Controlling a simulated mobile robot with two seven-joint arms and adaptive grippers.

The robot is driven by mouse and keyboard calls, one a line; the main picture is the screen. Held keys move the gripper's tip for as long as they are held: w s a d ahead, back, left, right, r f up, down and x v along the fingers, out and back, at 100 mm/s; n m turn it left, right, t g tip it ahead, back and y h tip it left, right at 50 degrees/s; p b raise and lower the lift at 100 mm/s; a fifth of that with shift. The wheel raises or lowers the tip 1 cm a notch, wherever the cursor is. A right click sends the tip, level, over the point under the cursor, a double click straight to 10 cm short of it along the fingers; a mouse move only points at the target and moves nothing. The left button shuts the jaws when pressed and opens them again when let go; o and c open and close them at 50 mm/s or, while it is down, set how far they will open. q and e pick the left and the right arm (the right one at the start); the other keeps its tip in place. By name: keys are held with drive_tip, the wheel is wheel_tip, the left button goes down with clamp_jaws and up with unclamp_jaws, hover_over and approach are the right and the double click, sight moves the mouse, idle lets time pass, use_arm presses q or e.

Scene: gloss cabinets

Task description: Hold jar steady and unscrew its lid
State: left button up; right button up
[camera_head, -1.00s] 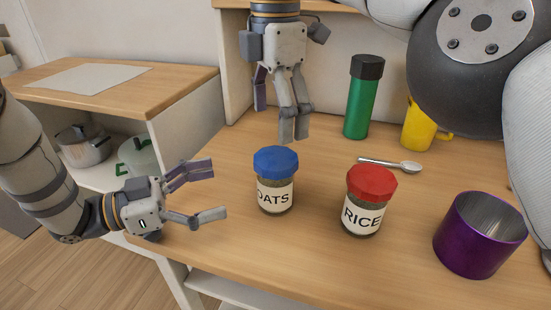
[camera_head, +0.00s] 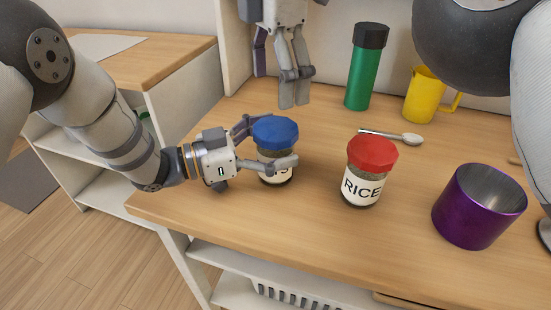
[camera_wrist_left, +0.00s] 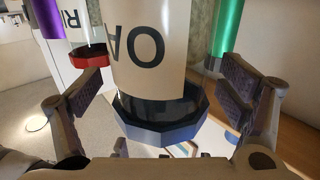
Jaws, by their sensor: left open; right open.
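The oats jar has a blue lid (camera_head: 275,132) and a cream label, and stands upright on the wooden table. My left gripper (camera_head: 272,146) is open, with its fingers on either side of the jar. In the left wrist view the oats jar (camera_wrist_left: 152,50) fills the middle between the spread fingers, and the image is upside down. Whether the fingers touch the glass cannot be told. My right gripper (camera_head: 292,88) is open and empty, pointing down above the table behind the oats jar. The rice jar with a red lid (camera_head: 372,153) stands upright to the right.
A purple cup (camera_head: 470,215) stands at the right front. A spoon (camera_head: 393,136) lies behind the rice jar. A green bottle (camera_head: 360,75) and a yellow mug (camera_head: 424,95) stand at the back. The table front (camera_head: 300,230) is clear.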

sight(277, 129)
use_arm(q)
drive_tip(key=c, duration=2.1)
clamp_jaws()
use_arm(e)
drive_tip(key=m, duration=0.4)
drive_tip(key=shift+m, duration=0.3)
drive_tip(key=m, duration=0.6)
drive_tip(key=shift+r+m, duration=0.1)
drive_tip(key=shift+m, duration=0.3)
drive_tip(key=m, duration=0.7)
drive_tip(key=shift+d, duration=0.1)
drive_tip(key=m, duration=0.7)
drive_tip(key=shift+s+r, duration=0.1)
drive_tip(key=m, duration=1.3)
drive_tip(key=shift+s+m, duration=0.1)
drive_tip(key=shift+m, duration=0.3)
drive_tip(key=m, duration=0.5)
drive_tip(key=shift+r, duration=0.1)
drive_tip(key=shift+f+m, duration=0.25)
drive_tip(key=shift+m, duration=0.15)
wheel_tip(277, 129, down, 8)
drive_tip(key=shift+r, duration=0.2)
